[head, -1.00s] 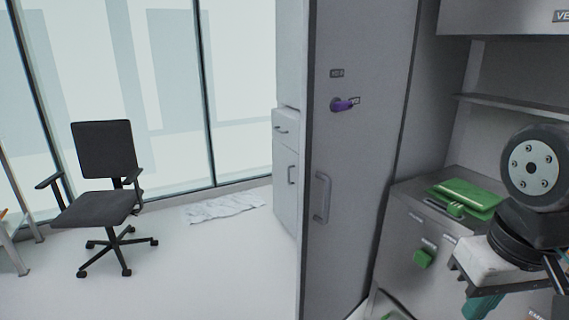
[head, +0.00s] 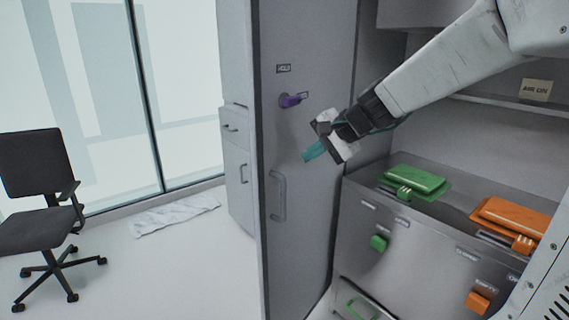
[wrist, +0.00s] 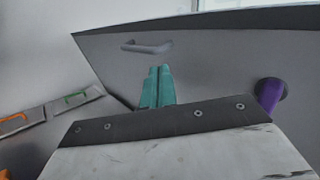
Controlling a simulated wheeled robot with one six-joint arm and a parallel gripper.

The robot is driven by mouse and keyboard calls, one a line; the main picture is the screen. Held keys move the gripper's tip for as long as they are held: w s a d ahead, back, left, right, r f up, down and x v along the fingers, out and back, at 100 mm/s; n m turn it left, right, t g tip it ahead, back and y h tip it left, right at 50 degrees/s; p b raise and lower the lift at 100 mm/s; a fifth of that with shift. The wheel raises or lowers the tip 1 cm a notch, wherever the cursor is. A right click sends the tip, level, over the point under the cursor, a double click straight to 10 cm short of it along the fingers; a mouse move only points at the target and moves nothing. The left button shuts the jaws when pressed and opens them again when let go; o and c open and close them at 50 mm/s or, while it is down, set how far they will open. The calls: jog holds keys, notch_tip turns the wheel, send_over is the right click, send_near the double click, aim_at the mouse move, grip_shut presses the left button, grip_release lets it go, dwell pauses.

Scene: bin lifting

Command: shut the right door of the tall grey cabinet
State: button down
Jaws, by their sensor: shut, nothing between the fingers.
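A tall grey door panel (head: 318,215) stands in the middle of the head view, with a bar handle (head: 277,195) and a purple knob (head: 290,101) on its face. I cannot tell from the views whether it is the right door. My gripper (head: 311,153), with teal fingers, is shut and empty in front of this panel, right of the handle and below the knob. In the wrist view the shut fingers (wrist: 157,84) point at the panel, with the handle (wrist: 147,47) beyond them and the knob (wrist: 270,95) to the right. Contact cannot be made out.
A grey counter (head: 350,187) with a green device (head: 418,181) and an orange device (head: 512,216) stands at the right, below a shelf (head: 480,104). A low cabinet (head: 237,165) is behind the door.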

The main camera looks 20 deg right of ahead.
aim_at(267, 173)
jog(key=shift+w+a+r+x, duration=0.25)
jog(key=shift+r+x, duration=0.1)
jog(key=shift+x, duration=1.75)
jog(key=shift+w+a+r+x, duration=0.1)
jog(key=shift+w+r+x, duration=0.25)
jog(key=shift+x, duration=1.75)
jog(key=shift+w+a+r+x, duration=0.2)
jog(key=shift+r+x, duration=0.15)
jog(key=shift+x, duration=1.7)
